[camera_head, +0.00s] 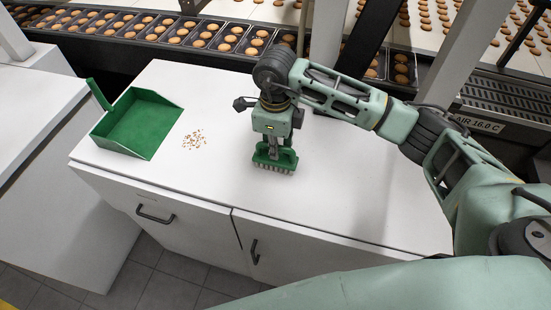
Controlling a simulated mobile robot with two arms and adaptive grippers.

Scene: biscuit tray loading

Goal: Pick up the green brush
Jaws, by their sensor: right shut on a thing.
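The green brush (272,162) is at the middle of the white cabinet top, with its pale bristles facing down. My right gripper (275,146) points down from above and is shut on the brush. The fingers hide part of the brush's upper side. I cannot tell whether the bristles touch the surface or hang just above it. My left gripper is not in view.
A green dustpan (138,124) lies at the left of the white cabinet top (330,190). Behind runs a conveyor with biscuit trays (180,32). A pale post (328,35) stands behind my arm. The right part of the top is clear.

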